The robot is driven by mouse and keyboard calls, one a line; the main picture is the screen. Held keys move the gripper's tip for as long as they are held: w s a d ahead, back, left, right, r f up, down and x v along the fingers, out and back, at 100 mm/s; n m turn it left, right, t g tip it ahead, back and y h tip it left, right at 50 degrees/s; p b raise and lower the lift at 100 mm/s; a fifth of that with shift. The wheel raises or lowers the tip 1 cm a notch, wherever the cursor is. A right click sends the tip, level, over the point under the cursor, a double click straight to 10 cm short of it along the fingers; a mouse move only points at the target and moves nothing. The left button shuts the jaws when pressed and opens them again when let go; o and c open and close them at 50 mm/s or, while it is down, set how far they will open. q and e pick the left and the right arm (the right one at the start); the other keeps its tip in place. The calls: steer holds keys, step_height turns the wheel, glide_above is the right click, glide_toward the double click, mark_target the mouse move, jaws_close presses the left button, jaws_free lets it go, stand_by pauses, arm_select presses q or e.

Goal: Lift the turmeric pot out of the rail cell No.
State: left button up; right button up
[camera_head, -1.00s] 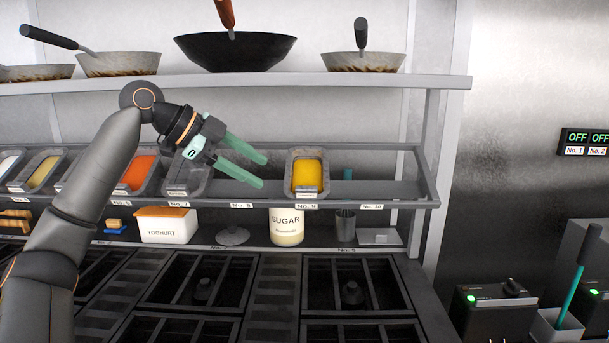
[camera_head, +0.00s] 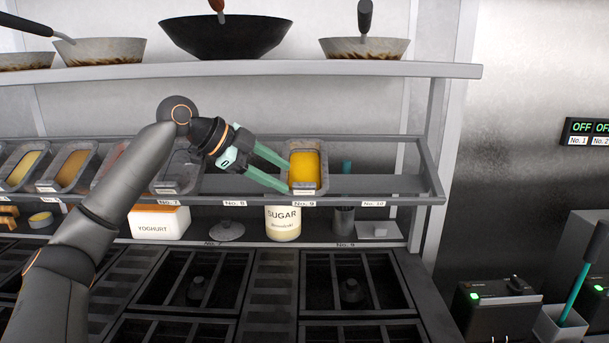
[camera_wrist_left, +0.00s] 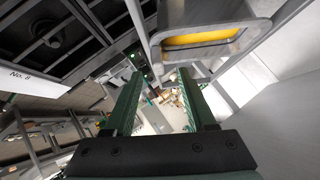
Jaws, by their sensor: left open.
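The turmeric pot, a grey pot with bright yellow contents (camera_head: 305,168), sits in the rail (camera_head: 385,200) above the label No. 9. Its grey rim and yellow contents also show at the top of the left wrist view (camera_wrist_left: 200,40). My left gripper (camera_head: 287,174) is open, with its green fingers pointing right at the left side of the pot. In the left wrist view the fingers (camera_wrist_left: 158,98) are apart with nothing between them, and the pot is beyond them to the upper right. I cannot tell whether a fingertip touches it. My right gripper is not in view.
Other spice pots (camera_head: 70,168) stand in the rail to the left, partly behind my arm. The cell at No. 10 looks empty. A shelf with pans (camera_head: 228,38) runs above. A sugar jar (camera_head: 283,224) and a yoghurt tub (camera_head: 160,222) stand below the rail.

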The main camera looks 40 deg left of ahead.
mark_target(295, 183)
arm_select(q)
steer(key=p+x, duration=0.1)
steer(key=x, duration=0.4)
steer(key=shift+f, duration=0.2)
steer(key=shift+c, duration=0.2)
jaws_close()
steer(key=shift+r, duration=0.15)
stand_by(0.8)
